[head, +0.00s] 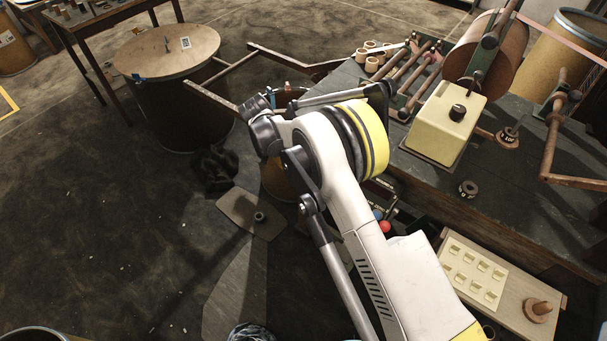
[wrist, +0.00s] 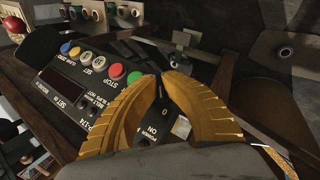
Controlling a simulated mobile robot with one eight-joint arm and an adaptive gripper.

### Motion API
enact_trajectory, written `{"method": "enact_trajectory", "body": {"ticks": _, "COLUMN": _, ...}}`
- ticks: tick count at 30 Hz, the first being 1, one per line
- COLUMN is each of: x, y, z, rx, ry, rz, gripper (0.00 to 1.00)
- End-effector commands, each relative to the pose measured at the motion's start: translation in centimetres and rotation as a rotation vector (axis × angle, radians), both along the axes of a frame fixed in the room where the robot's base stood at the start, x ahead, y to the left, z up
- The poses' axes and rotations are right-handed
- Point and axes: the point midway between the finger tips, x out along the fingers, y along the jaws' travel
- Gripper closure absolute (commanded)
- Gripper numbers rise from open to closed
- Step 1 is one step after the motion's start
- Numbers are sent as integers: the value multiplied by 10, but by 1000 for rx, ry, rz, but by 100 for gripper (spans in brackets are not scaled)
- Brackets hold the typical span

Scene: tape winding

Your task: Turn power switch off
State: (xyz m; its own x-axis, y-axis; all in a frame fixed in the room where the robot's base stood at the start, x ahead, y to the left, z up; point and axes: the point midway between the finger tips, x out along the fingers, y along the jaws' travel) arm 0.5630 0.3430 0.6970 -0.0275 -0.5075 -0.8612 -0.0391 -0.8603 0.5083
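The power switch (wrist: 162,94) is a small dark knob on a black control panel (wrist: 62,102) in the wrist view. "POWER", "ON" and "0" are printed near it. My gripper (wrist: 160,77) has two ribbed yellow-brown fingers whose tips come close together around the knob. It looks shut on the knob, though the contact is partly hidden by the fingers. I cannot make out which way the knob points. In the head view my arm hides the fingers and the switch.
A red STOP button (wrist: 117,70) and a green button (wrist: 134,77) lie just beside my left finger. The winding bench (head: 510,205) fills the right of the head view. A lidded drum (head: 165,52) stands on the open floor at left.

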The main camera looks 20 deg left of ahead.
Motion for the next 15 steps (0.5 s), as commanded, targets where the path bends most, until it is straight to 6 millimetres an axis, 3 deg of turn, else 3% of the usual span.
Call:
{"method": "enact_trajectory", "body": {"ticks": 8, "x": 3, "y": -2, "z": 0, "rx": 0, "ry": -6, "rz": -2, "gripper": 100}}
{"method": "enact_trajectory", "body": {"ticks": 9, "x": 3, "y": -2, "z": 0, "rx": 0, "ry": -6, "rz": -2, "gripper": 84}}
{"method": "enact_trajectory", "body": {"ticks": 11, "x": 3, "y": -2, "z": 0, "rx": 0, "ry": -6, "rz": -2, "gripper": 70}}
{"method": "enact_trajectory", "body": {"ticks": 15, "x": 2, "y": -1, "z": 0, "rx": 0, "ry": -5, "rz": -2, "gripper": 70}}
